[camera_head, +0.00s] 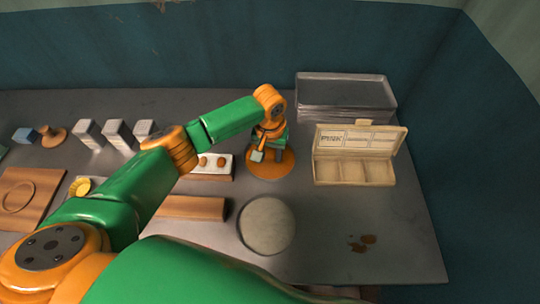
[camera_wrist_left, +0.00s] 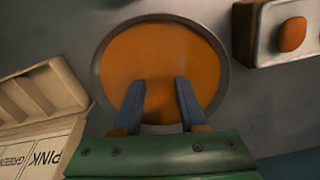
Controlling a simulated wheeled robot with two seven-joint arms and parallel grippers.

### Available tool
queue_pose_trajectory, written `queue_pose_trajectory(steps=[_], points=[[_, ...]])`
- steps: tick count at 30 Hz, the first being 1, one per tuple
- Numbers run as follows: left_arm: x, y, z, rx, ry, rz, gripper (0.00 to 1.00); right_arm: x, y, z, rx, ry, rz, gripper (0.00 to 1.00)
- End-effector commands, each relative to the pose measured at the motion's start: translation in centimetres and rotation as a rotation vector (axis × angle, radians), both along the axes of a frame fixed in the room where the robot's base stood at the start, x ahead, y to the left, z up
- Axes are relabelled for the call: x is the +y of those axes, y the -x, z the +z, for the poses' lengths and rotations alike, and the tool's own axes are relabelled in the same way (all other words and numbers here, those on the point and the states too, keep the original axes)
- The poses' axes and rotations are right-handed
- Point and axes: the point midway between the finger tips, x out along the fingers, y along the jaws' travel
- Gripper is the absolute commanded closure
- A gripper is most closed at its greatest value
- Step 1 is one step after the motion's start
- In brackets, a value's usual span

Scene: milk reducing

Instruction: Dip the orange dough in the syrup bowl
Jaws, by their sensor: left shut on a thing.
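The syrup bowl (camera_head: 287,168) is a round dish of orange syrup on the table, right of centre in the head view. In the left wrist view the bowl's grey rim (camera_wrist_left: 99,62) circles the orange syrup (camera_wrist_left: 165,55). My left gripper (camera_head: 268,155) reaches down over the bowl. Its two blue-grey fingers (camera_wrist_left: 157,82) stand apart over the syrup, shut on the orange dough, which I cannot pick out against the same-coloured syrup. Whether it touches the syrup is unclear. Other orange dough pieces (camera_head: 221,162) sit on a pale tray (camera_head: 212,174); one piece (camera_wrist_left: 292,34) shows in the wrist view.
An open beige compartment box (camera_head: 353,171) stands right of the bowl, with a clear container (camera_head: 346,95) behind. A pale round disc (camera_head: 267,226) lies in front. White blocks (camera_head: 117,134), a wooden board (camera_head: 30,194) and a yellow cup (camera_head: 80,187) are left. Brown crumbs (camera_head: 362,242) lie front right.

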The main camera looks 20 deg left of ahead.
Motion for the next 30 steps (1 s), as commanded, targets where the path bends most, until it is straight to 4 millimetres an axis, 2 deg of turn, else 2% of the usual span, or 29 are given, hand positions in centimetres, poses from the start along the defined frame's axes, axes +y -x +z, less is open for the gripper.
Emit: queue_pose_trajectory(steps=[30], points=[[0.01, -0.02, 0.16, 0.000, 0.000, 0.000, 1.00, 0.07, 0.03, 0.84, 0.000, -0.001, -0.001, 0.50]])
